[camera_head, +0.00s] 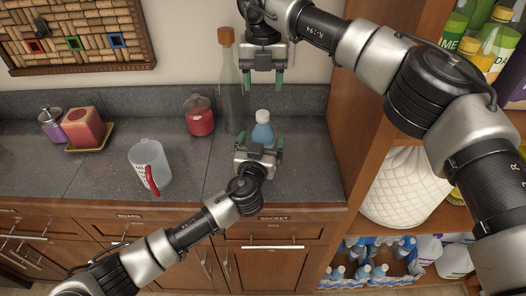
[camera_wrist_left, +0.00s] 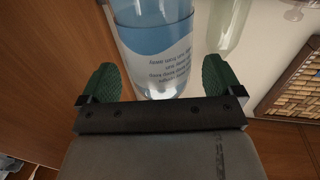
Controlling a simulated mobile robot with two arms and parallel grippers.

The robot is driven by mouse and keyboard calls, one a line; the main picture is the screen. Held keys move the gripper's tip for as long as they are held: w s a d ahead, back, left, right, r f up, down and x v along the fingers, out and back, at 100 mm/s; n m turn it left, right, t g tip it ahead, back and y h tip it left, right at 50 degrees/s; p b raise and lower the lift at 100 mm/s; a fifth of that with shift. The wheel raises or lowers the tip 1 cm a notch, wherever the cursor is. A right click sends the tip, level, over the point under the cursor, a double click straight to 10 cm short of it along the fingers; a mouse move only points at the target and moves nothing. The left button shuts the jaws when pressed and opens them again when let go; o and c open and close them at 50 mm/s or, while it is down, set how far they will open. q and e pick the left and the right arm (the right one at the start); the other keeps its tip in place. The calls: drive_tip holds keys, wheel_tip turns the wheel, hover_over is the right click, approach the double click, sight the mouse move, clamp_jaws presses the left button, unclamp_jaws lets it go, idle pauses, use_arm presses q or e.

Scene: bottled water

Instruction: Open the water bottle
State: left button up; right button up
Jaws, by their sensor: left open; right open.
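The water bottle (camera_head: 263,130) stands upright on the grey counter, blue-labelled with a white cap (camera_head: 263,116) on top. My left gripper (camera_head: 258,146) is open at the front of the bottle, low on its body. In the left wrist view the bottle (camera_wrist_left: 157,45) stands just beyond and between the two green fingertips (camera_wrist_left: 160,80); I cannot tell whether they touch it. My right gripper (camera_head: 263,84) is open and empty, pointing down above and behind the cap, clear of it. The bottle's lower part is hidden by my left gripper in the head view.
A tall corked glass bottle (camera_head: 229,90) stands close behind, left of the water bottle. A red jar (camera_head: 199,116), a measuring jug (camera_head: 149,166) and a candle on a tray (camera_head: 84,128) are further left. A wooden shelf unit (camera_head: 345,110) bounds the right.

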sight(263, 113)
use_arm(q)
drive_tip(key=shift+x, duration=1.05)
clamp_jaws()
use_arm(e)
drive_tip(key=m, duration=0.9)
drive_tip(key=shift+m, duration=0.3)
drive_tip(key=m, duration=0.3)
drive_tip(key=shift+m, duration=0.4)
drive_tip(key=m, duration=0.4)
drive_tip(key=shift+f+m, duration=0.3)
drive_tip(key=shift+f, duration=3.7)
